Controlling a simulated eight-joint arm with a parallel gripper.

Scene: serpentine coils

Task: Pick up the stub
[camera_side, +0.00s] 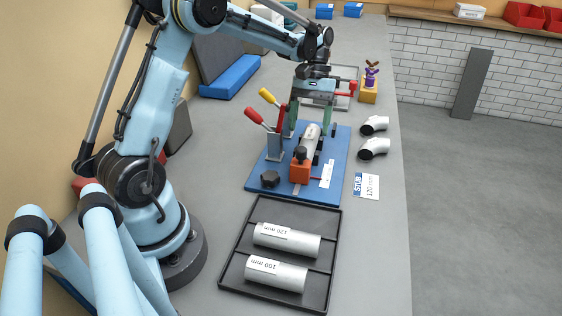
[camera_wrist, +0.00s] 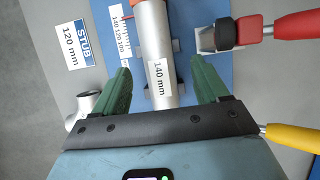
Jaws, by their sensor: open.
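A silver tube (camera_side: 310,138) labelled 140 mm lies in the fixture on the blue plate (camera_side: 265,178); it also shows in the wrist view (camera_wrist: 152,35). My gripper (camera_side: 311,129) is open over the fixture, its green fingers (camera_wrist: 160,66) on either side of this tube, with gaps visible. I cannot tell the fingertip height exactly. A 120 mm tube (camera_side: 287,240) and a 100 mm tube (camera_side: 277,273) lie in the black tray (camera_side: 234,250). A card reading STUB 120 mm (camera_side: 367,186) lies right of the blue plate and shows in the wrist view (camera_wrist: 74,46).
A red-handled clamp (camera_side: 255,116) and a yellow-handled one (camera_side: 269,97) stand left of the tube. An orange block (camera_side: 300,172) is at its near end. Two pipe elbows (camera_side: 374,136) lie to the right. A figurine (camera_side: 371,75) stands behind.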

